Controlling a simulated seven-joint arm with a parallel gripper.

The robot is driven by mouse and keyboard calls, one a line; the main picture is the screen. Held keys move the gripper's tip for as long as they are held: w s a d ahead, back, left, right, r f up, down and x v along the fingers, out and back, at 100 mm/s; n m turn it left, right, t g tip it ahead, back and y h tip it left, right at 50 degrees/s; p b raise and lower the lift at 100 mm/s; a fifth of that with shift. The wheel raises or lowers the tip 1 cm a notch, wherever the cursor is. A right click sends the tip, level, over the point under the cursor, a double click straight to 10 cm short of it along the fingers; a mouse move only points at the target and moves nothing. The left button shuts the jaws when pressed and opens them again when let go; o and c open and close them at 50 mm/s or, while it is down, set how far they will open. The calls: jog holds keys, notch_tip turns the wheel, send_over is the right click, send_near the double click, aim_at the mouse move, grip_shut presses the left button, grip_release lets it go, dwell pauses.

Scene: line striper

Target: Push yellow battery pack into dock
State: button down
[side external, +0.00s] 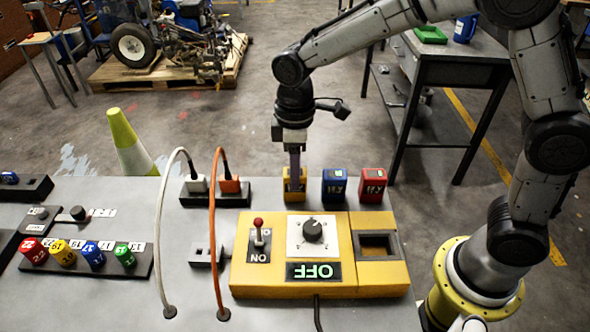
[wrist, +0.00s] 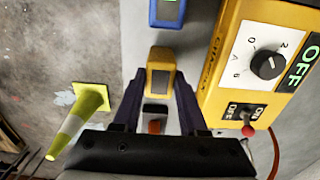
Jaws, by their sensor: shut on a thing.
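The yellow battery pack (side external: 295,190) stands upright near the far edge of the grey table. My gripper (side external: 295,172) comes straight down over it with its jaws shut on the pack. In the wrist view the yellow pack (wrist: 160,80) sits between the fingertips of my gripper (wrist: 158,84). The dock (side external: 378,246) is a dark-framed rectangular recess in the right part of the yellow charger box, and it looks empty. The pack is apart from the dock, behind and to the left of it.
A blue battery pack (side external: 335,186) and a red one (side external: 373,185) stand just right of the yellow pack. The yellow box has a red-tipped switch (side external: 259,232), a dial (side external: 312,231) and a green OFF display (side external: 314,271). An orange cable (side external: 212,240) arches left of the box.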

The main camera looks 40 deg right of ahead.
jog(key=shift+r, duration=0.45)
jog(key=shift+r, duration=1.85)
jog(key=s+r, duration=0.3)
jog(key=s, duration=0.7)
jog(key=s+r, duration=0.3)
jog(key=s, duration=0.8)
jog(key=shift+w+a+f, duration=0.15)
jog(key=shift+a+f, duration=0.05)
jog(key=shift+f, duration=1.05)
jog(key=shift+w+a+f, duration=0.1)
jog(key=shift+a+f, duration=0.05)
jog(key=shift+f, duration=1.05)
jog(key=shift+f, duration=2.05)
jog(key=shift+c, duration=1.8)
grip_release()
